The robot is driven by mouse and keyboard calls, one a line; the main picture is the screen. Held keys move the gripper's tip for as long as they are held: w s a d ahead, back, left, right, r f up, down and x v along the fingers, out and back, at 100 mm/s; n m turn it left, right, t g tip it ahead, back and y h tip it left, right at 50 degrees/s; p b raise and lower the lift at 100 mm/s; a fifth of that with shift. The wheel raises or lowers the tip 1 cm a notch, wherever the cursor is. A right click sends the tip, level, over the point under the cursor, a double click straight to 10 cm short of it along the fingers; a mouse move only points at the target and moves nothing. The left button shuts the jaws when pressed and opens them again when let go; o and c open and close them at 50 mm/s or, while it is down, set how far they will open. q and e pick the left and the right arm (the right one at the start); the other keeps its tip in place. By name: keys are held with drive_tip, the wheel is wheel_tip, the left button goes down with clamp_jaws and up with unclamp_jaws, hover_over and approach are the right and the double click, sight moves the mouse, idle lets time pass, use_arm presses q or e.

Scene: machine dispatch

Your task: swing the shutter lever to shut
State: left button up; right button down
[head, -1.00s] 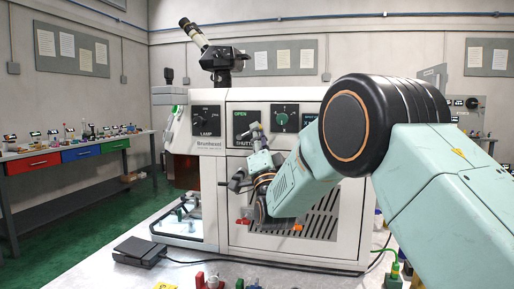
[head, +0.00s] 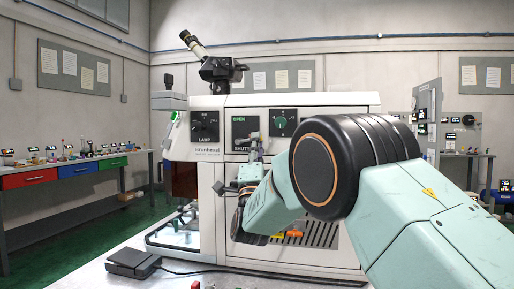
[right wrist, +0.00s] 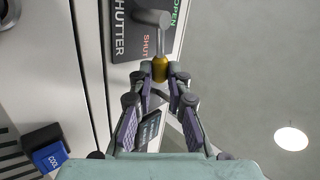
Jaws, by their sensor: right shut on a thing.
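The shutter lever (right wrist: 157,40) is a grey rod with a yellow tip (right wrist: 160,69), seen in the right wrist view in front of the dark shutter panel (right wrist: 125,32). The panel carries a green OPEN and a red SHUT; the rod passes beside SHUT. My right gripper (right wrist: 160,82) is shut on the yellow tip, its fingers on both sides of it. In the head view the shutter panel (head: 240,128) is on the machine front, and my right gripper (head: 254,156) is just below it, small and partly covered by my arm. My left gripper is not in view.
The white machine (head: 300,101) stands on a pale table, with a lamp panel (head: 205,126) and another dial panel (head: 281,123) beside the shutter panel. A black pedal-like box (head: 133,262) lies at front left. A blue COOL button (right wrist: 48,157) shows in the wrist view.

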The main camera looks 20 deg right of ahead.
drive_tip(key=shift+r, duration=0.1)
drive_tip(key=c, duration=1.3)
unclamp_jaws()
drive_tip(key=v, duration=1.2)
